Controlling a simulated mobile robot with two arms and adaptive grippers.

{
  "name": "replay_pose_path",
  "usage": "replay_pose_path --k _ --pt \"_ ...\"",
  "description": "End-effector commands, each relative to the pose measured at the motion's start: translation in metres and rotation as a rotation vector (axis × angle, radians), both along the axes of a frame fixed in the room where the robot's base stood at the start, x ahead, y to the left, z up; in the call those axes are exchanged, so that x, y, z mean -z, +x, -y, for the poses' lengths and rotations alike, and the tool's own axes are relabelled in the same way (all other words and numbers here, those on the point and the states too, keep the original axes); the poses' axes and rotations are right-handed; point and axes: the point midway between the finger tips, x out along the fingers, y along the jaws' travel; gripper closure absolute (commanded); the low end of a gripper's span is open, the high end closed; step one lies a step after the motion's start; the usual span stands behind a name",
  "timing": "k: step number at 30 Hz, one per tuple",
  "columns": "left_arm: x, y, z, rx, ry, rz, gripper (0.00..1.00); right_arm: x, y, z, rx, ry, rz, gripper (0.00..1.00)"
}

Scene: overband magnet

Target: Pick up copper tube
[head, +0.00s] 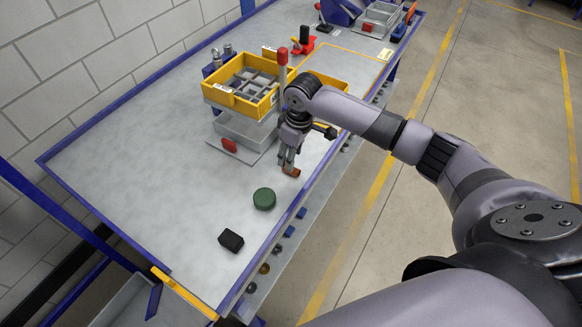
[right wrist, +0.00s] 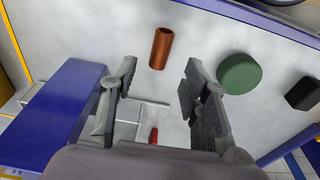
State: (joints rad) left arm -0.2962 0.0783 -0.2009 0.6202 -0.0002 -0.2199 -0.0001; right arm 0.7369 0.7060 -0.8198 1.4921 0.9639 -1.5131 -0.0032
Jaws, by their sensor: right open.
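The copper tube (head: 292,172) lies on the grey bench top near its right edge in the head view. In the right wrist view the copper tube (right wrist: 161,48) shows whole, beyond the fingertips and roughly centred across the gap between them. My right gripper (head: 287,163) points down close beside the tube and partly covers it in the head view. In the right wrist view its fingers (right wrist: 161,72) are spread apart with nothing between them. Whether a finger touches the tube I cannot tell. My left gripper is in neither view.
A green disc (head: 264,199) and a black block (head: 231,240) lie on the bench nearer me. A yellow divided bin (head: 236,99) stands over a clear tray (head: 243,133) behind the gripper. A blue rim (head: 278,232) edges the bench; its left part is clear.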

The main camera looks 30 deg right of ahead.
Motion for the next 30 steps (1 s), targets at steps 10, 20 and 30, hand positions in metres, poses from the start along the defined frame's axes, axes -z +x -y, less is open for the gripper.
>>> replay_pose_path --k 10,20,30 --pt "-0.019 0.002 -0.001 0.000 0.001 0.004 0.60 0.039 0.000 0.000 0.001 -0.001 -0.003 0.57" --pt "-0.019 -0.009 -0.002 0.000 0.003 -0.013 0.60 0.055 0.002 0.000 0.000 -0.001 0.001 0.57" --pt "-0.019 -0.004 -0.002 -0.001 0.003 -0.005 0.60 0.054 0.002 0.000 0.000 -0.002 0.001 0.76"
